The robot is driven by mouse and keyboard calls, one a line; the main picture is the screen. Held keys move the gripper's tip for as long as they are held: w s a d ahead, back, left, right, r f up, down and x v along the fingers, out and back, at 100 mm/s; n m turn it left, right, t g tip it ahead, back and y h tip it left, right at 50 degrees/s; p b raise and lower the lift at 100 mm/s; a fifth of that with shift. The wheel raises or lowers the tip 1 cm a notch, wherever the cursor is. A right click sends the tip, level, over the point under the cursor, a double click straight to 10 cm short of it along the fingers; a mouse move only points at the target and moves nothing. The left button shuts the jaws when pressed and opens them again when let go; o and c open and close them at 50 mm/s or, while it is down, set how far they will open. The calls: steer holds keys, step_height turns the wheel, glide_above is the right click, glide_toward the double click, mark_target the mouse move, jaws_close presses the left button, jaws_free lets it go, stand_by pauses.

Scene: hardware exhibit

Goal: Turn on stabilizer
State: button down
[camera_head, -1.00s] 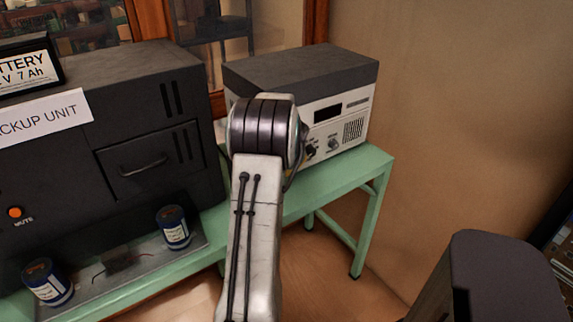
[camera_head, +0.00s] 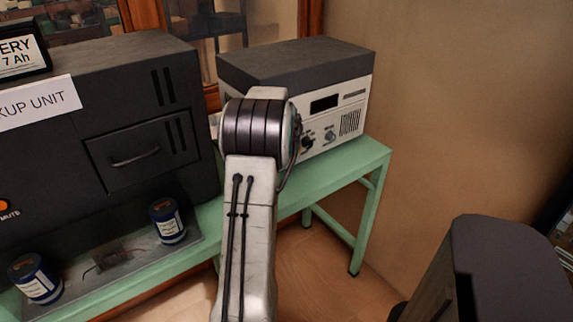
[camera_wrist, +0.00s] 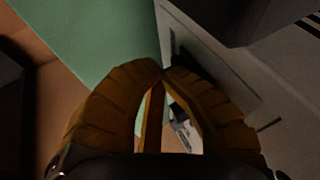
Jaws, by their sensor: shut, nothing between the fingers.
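The stabilizer appears to be the light grey box with a dark top (camera_head: 352,93) on the green table. Its front shows a dark display, two knobs (camera_head: 329,136) low down and a vent grille at the right. My arm covers the left part of its front in the head view, and my gripper is hidden there behind the arm. In the wrist view my gripper (camera_wrist: 163,73) is shut and empty, its yellow-brown fingers meeting at the tips. A pale panel lies beyond and right of the tips; I cannot tell whether they touch it.
The green table (camera_head: 338,172) carries a dark backup unit (camera_head: 150,115) at the left, with a battery on top. Two blue cans (camera_head: 167,221) stand in front of it. A dark object (camera_head: 500,270) is at the lower right. A wall bounds the right side.

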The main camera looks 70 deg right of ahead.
steer(key=shift+w+f+b, duration=0.3)
steer(key=shift+f+b, duration=0.25)
steer(key=shift+b, duration=0.15)
steer(key=shift+r, duration=0.25)
stand_by(0.6)
